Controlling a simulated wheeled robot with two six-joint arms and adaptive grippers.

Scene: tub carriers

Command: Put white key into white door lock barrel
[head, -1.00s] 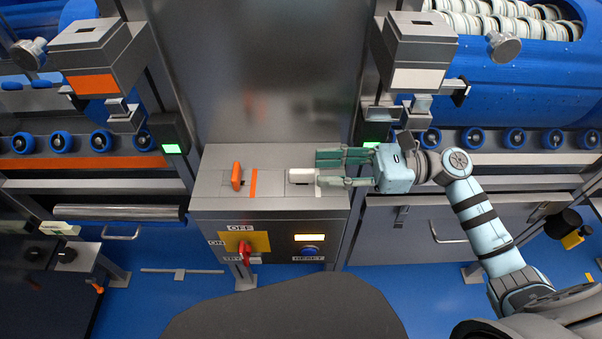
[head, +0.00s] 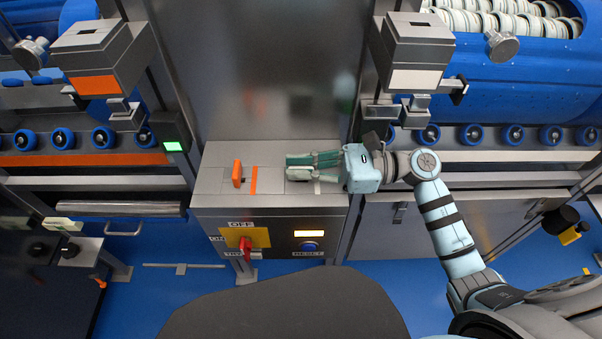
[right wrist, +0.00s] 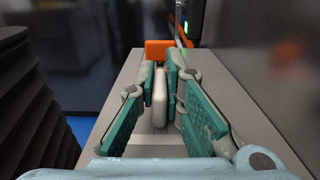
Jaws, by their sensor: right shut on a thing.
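The white key (right wrist: 159,100) stands upright on the grey console top, between the two green-padded fingers of my right gripper (right wrist: 160,82) in the right wrist view. In the head view my right gripper (head: 290,165) reaches in from the right and is shut on the key, which is mostly hidden by the fingers. A grey housing with a white panel (head: 415,79) stands up and to the right, with a small grey block under it. I cannot tell which part of it is the lock barrel. My left gripper is not in view.
An orange key (head: 238,174) stands on the same console (head: 213,185), left of my right gripper. A red switch (head: 246,250) is on the console front. A matching housing with an orange panel (head: 92,84) is at upper left. A tall metal panel rises behind the console.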

